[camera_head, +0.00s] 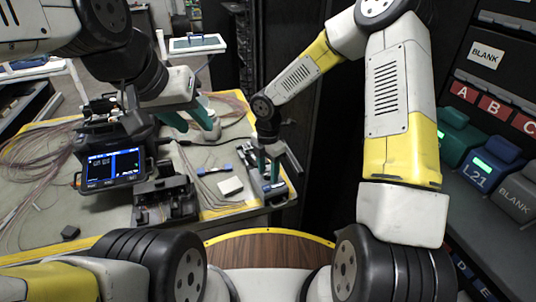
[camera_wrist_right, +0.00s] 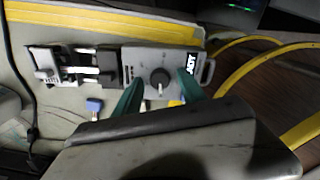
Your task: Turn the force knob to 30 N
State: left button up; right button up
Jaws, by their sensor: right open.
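The force knob (camera_wrist_right: 160,77) is a round black knob with a light pointer mark, on a grey panel of a small device (camera_wrist_right: 133,62). In the right wrist view its scale is too small to read. The device also shows in the head view (camera_head: 275,190), at the bench's right end. My right gripper (camera_wrist_right: 159,88) is open, its teal fingers on either side of the knob in the picture; I cannot tell whether they touch it. It also shows in the head view (camera_head: 268,166), over the device. My left gripper (camera_head: 190,124) is open over the bench's back.
A fusion splicer (camera_head: 115,160) with a lit screen stands left on the yellow-edged bench (camera_head: 100,214), with a black unit (camera_head: 165,197) beside it. Fibre bundles lie around. A white block (camera_head: 230,186) is left of the device. A rack of labelled modules (camera_head: 492,165) stands at the right.

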jog(key=shift+c, duration=0.5)
grip_shut()
